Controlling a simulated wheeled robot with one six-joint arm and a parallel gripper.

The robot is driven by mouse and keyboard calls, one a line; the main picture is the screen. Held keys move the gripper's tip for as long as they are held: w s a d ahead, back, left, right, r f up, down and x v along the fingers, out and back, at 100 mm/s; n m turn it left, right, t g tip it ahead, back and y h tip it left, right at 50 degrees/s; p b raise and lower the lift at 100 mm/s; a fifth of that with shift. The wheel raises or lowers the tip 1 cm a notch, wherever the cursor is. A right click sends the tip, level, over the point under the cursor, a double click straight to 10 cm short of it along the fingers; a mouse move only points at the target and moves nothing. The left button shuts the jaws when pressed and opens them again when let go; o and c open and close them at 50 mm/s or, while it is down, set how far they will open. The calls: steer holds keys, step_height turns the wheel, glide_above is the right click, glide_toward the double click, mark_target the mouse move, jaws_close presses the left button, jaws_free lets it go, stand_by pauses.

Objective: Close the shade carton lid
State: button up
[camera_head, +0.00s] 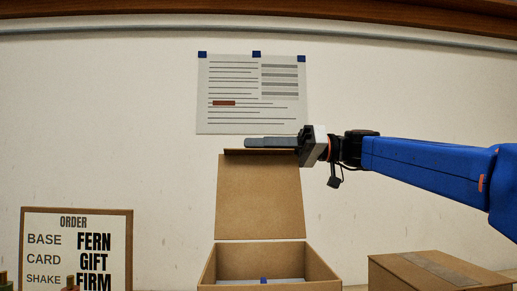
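The shade carton (321,268) is an open brown cardboard box at the bottom centre. Its lid (260,197) stands upright at the back, with a folded flap along its top edge. Inside the carton a pale surface and a small blue spot show; the rest of the inside is cut off by the frame. My gripper (262,142) comes in from the right, with its grey fingers pointing left along the lid's top edge. The fingers overlap in this side-on view, so I cannot tell their gap or whether they touch the lid.
A second, closed carton (405,278) with tape stands at the lower right. A framed order sign (78,215) stands at the lower left, with small objects before it. A printed sheet (230,120) is taped to the wall behind my gripper.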

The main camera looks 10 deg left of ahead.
jaws_close()
stand_by(1.4)
